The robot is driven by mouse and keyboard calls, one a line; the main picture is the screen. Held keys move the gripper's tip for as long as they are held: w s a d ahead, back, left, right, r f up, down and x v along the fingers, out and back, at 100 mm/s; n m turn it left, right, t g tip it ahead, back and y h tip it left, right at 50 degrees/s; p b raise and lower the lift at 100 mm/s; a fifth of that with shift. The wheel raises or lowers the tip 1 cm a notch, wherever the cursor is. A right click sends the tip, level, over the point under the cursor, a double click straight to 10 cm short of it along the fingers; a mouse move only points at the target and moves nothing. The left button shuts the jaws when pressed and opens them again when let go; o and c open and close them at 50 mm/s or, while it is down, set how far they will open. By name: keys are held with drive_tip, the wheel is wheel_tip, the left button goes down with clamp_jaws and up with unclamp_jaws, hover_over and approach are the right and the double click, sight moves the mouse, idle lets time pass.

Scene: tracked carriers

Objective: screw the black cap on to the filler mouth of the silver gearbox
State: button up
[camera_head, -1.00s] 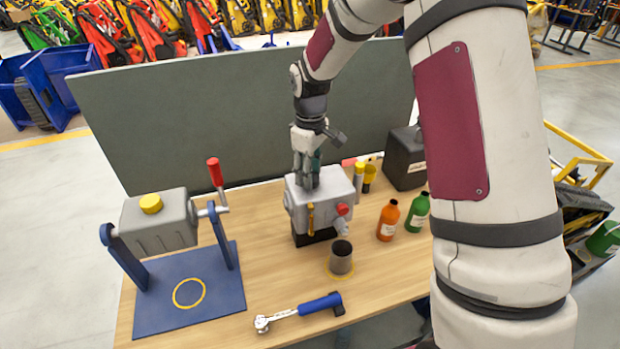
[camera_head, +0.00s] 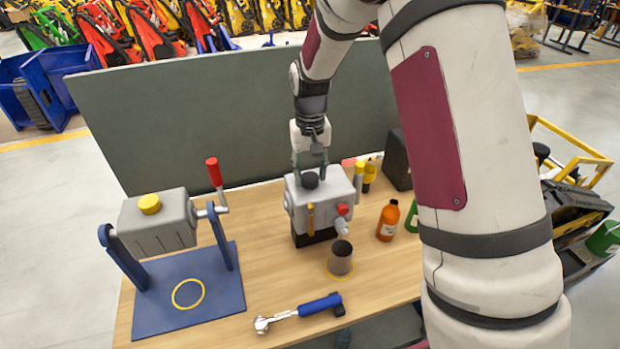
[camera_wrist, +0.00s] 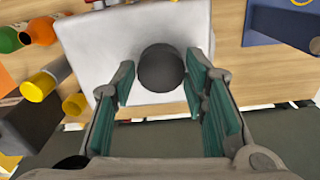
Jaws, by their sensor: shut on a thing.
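The silver gearbox (camera_head: 301,207) stands on the wooden bench on a dark base. The black cap (camera_head: 311,180) sits at its top face and looks level; it also shows in the wrist view (camera_wrist: 161,68). The filler mouth is hidden under the cap, so I cannot see the thread. My gripper (camera_head: 310,172) points down over the gearbox. In the wrist view, the green-padded fingers of my gripper (camera_wrist: 160,88) flank the cap, shut on its sides.
A grey box with a yellow cap (camera_head: 150,204) hangs in a blue stand at left. A dark cup (camera_head: 341,258), a blue-handled wrench (camera_head: 320,305) and an orange bottle (camera_head: 388,221) stand or lie nearby. A grey panel (camera_head: 200,120) rises behind the bench.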

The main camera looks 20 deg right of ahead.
drive_tip(key=m, duration=0.4)
drive_tip(key=shift+a+m, duration=0.25)
drive_tip(key=shift+m, duration=0.05)
drive_tip(key=m, duration=0.5)
drive_tip(key=o, duration=1)
drive_tip(key=shift+w, duration=0.1)
drive_tip(key=shift+o, duration=0.2)
drive_tip(key=shift+d, duration=0.1)
